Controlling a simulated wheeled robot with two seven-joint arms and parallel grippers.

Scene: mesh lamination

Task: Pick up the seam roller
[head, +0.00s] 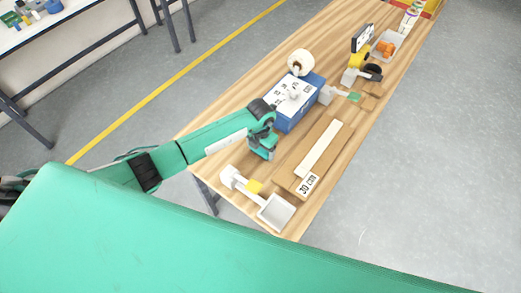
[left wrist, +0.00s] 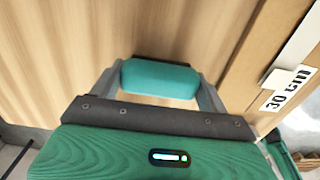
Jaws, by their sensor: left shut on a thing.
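My left gripper (head: 262,150) is over the near part of the wooden table, just left of the long brown board. In the left wrist view its two grey fingers close on the ends of a rounded teal piece (left wrist: 160,78). This looks like the handle of the seam roller; its roller end is hidden. In the head view the gripper covers most of what it holds. I cannot tell whether the held piece touches the table. My right gripper is not in view.
The brown board with a white strip (head: 319,149) and a "30 cm" label lies right of the gripper. A blue box (head: 286,121) stands just behind it. A white tray (head: 276,213) is near the front edge. Several tools and a clear bin (head: 397,43) stand farther back.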

